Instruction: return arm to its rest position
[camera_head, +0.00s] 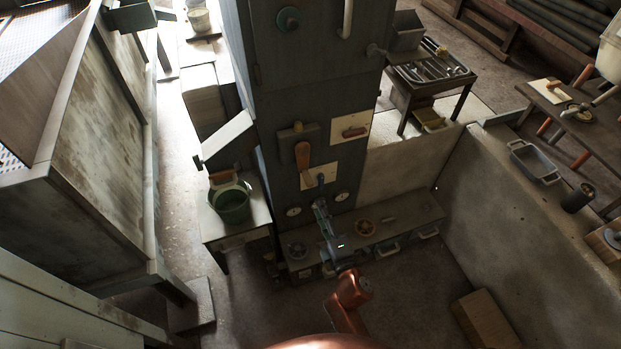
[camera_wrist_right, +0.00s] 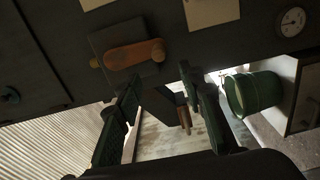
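My right arm, copper-coloured (camera_head: 350,292), reaches up from the bottom middle of the head view toward the dark cabinet (camera_head: 310,75). My right gripper (camera_head: 320,207) is in front of the cabinet's lower part, just below a pale plate with a small handle (camera_head: 319,178) in the picture. In the wrist view my right gripper (camera_wrist_right: 158,78) has its two dark green fingers spread, with nothing between them. An orange lever (camera_head: 302,155) on a dark plate is above the gripper; it also shows in the wrist view (camera_wrist_right: 130,54), apart from the fingers. My left gripper is out of view.
A green bucket (camera_head: 232,204) stands on a small table at the left. A low bench (camera_head: 405,222) with wheels and trays runs beneath the cabinet. A low concrete wall (camera_head: 515,215) bounds the right. A wooden block (camera_head: 485,318) lies on otherwise open floor.

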